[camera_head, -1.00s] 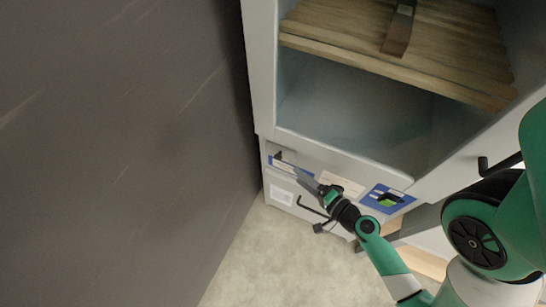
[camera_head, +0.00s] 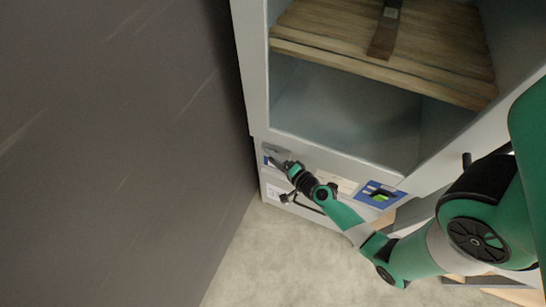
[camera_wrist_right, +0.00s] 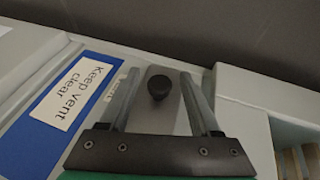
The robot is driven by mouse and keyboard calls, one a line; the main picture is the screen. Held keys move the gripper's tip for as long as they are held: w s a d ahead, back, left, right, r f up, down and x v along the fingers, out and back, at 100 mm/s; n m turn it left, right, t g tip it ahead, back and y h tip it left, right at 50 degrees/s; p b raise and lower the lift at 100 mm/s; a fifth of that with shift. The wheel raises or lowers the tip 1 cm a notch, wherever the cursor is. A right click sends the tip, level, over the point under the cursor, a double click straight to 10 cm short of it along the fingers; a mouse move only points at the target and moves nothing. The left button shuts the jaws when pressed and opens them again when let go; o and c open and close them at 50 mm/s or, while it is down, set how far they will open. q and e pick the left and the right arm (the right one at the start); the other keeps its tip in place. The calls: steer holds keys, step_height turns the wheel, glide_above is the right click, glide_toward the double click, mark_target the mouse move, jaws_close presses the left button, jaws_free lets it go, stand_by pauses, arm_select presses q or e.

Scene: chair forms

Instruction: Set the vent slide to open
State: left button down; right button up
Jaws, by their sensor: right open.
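The vent slide shows in the right wrist view as a dark round knob (camera_wrist_right: 159,86) on a narrow grey plate. A blue panel (camera_wrist_right: 62,108) beside it carries a white label reading "Keep vent clear". My right gripper (camera_wrist_right: 157,76) is open, with one finger on each side of the knob. I cannot tell whether the fingers touch it. In the head view my right gripper (camera_head: 274,157) is at the left end of the cabinet's lower front and covers most of the slide there. My left gripper is not in view.
The grey cabinet (camera_head: 330,152) has an open compartment with wooden boards (camera_head: 440,62) above the lower front. A dark wall (camera_head: 110,150) stands close on the left. A dark handle (camera_head: 300,205) sits below the gripper.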

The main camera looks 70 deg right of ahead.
jaws_close()
stand_by(1.4)
